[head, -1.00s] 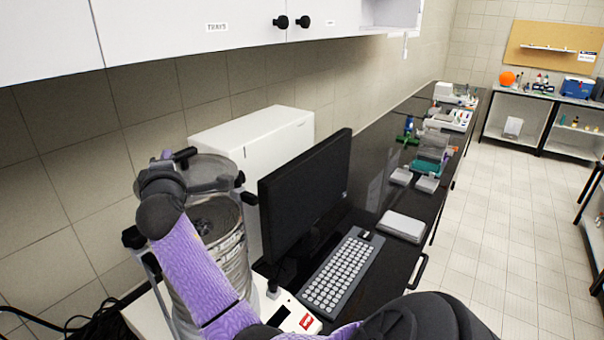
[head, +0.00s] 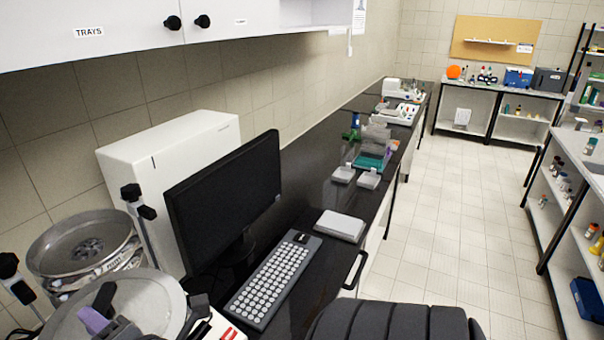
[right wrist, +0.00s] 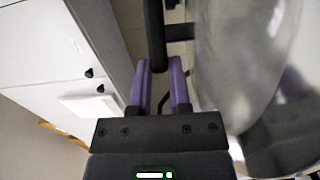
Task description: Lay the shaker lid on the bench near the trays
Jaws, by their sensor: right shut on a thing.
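The shaker lid (head: 150,298), a round grey disc, is at the lower left of the head view, in front of the sieve stack. My right gripper (head: 97,318) is shut on the lid's dark handle; its purple fingertips clasp the bar in the right wrist view (right wrist: 160,85), with the lid's shiny disc (right wrist: 245,50) beside them. The metal sieve stack (head: 82,243) stands uncovered, its top open. The dark bench (head: 318,190) runs away along the wall. A label reading TRAYS (head: 88,33) is on the wall cabinet. My left gripper is out of view.
A black monitor (head: 222,195), a grey keyboard (head: 273,283) and a flat pale box (head: 340,225) stand on the near bench. Small pale blocks (head: 343,174) and a teal rack (head: 370,161) lie farther along. Dark bench shows between the monitor and these.

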